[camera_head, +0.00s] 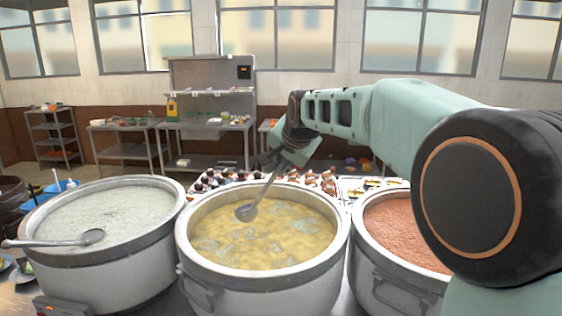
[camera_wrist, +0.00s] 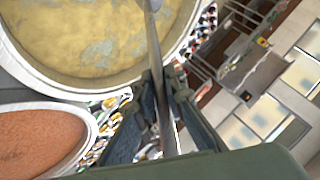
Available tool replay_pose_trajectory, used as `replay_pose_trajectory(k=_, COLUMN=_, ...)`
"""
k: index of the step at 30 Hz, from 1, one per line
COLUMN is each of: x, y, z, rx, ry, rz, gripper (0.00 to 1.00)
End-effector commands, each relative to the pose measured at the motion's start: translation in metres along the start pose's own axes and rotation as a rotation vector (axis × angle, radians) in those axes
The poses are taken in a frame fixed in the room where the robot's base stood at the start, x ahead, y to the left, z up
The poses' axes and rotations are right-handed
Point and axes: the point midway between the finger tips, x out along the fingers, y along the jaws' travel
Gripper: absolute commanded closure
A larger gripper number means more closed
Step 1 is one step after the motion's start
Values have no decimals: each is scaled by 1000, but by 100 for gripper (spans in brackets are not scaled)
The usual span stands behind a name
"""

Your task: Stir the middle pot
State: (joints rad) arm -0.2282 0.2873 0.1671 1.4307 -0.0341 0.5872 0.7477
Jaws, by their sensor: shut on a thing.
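The middle pot (camera_head: 263,283) is a large grey metal pot of yellow, lumpy congee (camera_head: 285,236); it also shows at the top of the wrist view (camera_wrist: 85,90). My gripper (camera_head: 284,153) is above the far rim of this pot, shut on the handle of a metal ladle (camera_head: 246,212). The ladle slants down to the left, and its bowl is over the yellow congee, left of the pot's centre. I cannot tell whether the bowl touches the surface. In the wrist view my gripper's fingers (camera_wrist: 165,115) are on both sides of the ladle handle.
The left pot (camera_head: 110,262) holds pale congee, with another ladle (camera_head: 60,240) resting across its rim. The right pot (camera_head: 385,275) holds red-brown congee and is partly hidden by my arm. Food trays (camera_head: 325,183) lie behind the pots. Metal shelves and tables (camera_head: 205,125) stand farther back.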

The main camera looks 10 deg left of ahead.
Motion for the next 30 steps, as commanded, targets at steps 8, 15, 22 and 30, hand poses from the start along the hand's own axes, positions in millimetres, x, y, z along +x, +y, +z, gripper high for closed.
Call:
replay_pose_trajectory(k=8, x=28, y=21, z=22, rx=1, ry=1, rz=-1, gripper=100)
replay_pose_trajectory(k=15, x=49, y=38, z=39, rx=1, ry=0, rz=-1, gripper=100)
replay_pose_trajectory(k=22, x=68, y=52, z=55, rx=0, ry=1, rz=-2, gripper=100)
replay_pose_trajectory(k=30, x=82, y=63, z=66, rx=0, ry=1, rz=-2, gripper=100)
